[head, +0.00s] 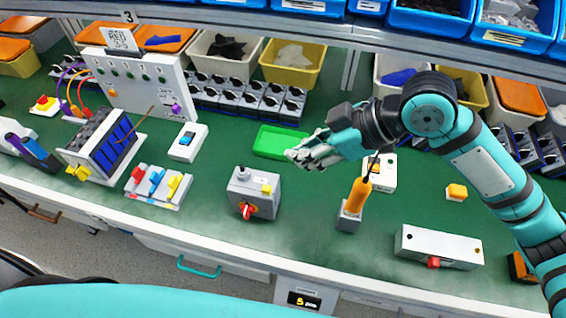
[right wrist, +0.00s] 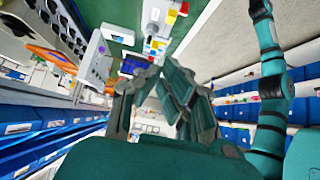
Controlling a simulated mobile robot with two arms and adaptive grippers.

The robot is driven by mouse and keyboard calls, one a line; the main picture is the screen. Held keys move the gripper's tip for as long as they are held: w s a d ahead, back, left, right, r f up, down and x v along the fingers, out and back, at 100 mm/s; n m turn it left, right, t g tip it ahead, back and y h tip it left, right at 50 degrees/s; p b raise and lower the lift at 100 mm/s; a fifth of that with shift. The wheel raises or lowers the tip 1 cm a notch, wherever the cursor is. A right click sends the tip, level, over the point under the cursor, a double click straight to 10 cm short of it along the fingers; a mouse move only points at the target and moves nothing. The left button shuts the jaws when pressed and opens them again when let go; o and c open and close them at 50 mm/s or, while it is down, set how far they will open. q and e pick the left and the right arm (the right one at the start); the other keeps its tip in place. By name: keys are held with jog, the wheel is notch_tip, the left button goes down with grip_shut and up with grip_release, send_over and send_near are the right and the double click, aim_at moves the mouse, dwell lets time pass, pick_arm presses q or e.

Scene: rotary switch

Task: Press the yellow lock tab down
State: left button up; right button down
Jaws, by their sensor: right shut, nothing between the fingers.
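A grey switch box (head: 253,193) stands near the front edge of the green bench, in the middle of the head view. A small yellow lock tab (head: 267,189) sits on the right of its upper part. My right gripper (head: 298,154) is shut and empty. It is above the bench, up and to the right of the box, apart from it. In the right wrist view its fingers (right wrist: 165,95) fill the middle. My left gripper is not in view.
A green tray (head: 281,142) lies behind the box, near my right gripper. A block with red, blue and yellow switches (head: 157,186) lies to the left. Bare bench lies around the box.

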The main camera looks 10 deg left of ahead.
jog(key=p, duration=0.1)
send_over(270, 187)
notch_tip(270, 187, down, 6)
notch_tip(270, 187, down, 3)
jog(key=shift+w+a+f+p, duration=0.1)
jog(key=shift+f+p, duration=0.1)
jog(key=shift+p, duration=0.3)
jog(key=shift+f, duration=0.6)
